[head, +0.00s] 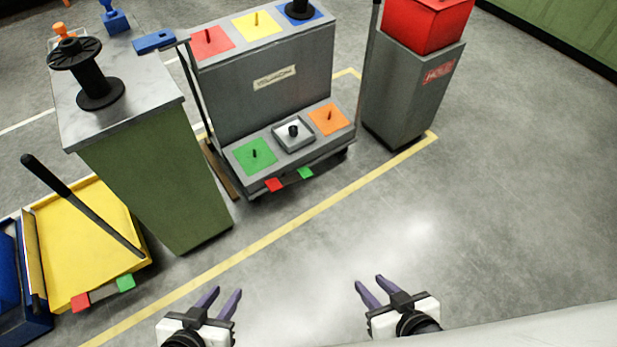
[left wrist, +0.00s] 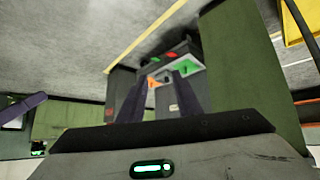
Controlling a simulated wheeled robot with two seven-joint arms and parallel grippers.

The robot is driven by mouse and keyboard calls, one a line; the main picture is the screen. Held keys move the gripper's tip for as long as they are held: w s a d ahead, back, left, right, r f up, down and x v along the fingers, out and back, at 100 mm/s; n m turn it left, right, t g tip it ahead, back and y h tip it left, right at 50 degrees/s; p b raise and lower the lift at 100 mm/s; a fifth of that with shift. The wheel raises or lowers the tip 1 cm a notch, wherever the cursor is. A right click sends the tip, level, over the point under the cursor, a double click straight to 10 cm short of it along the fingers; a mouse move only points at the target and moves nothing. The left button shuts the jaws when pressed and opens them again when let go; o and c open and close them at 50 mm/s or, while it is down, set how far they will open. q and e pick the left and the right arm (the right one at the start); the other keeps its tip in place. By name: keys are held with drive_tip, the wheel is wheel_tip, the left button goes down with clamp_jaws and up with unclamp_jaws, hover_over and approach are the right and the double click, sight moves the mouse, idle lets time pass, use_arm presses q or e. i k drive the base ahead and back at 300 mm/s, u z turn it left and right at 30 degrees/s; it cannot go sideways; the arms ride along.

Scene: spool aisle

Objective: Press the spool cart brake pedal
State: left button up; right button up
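The grey spool cart (head: 262,95) stands upright ahead of me in the head view, with coloured pads and pegs on its top and lower shelf. A red pedal (head: 274,185) and a green pedal (head: 305,173) stick out low at its front edge. No lettering shows on them. The cart (left wrist: 172,98) also shows in the left wrist view, partly hidden by my fingers. My left gripper (head: 224,293) is open and empty, low in the head view and well short of the cart. My right gripper (head: 370,284) is open and empty, to its right, also apart from the pedals.
A green stand (head: 160,180) with a black spool (head: 98,88) is left of the cart. A yellow cart (head: 85,235) with its own red and green pedals stands further left. A grey bin (head: 410,95) is at right. Floor between my grippers and the cart is clear.

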sight(273, 184)
drive_tip(key=z, duration=0.65)
drive_tip(key=i, duration=0.75)
drive_tip(key=z, duration=0.45)
drive_tip(key=i, duration=0.85)
drive_tip(key=u, duration=1)
drive_tip(key=i, duration=0.55)
drive_tip(key=u, duration=0.65)
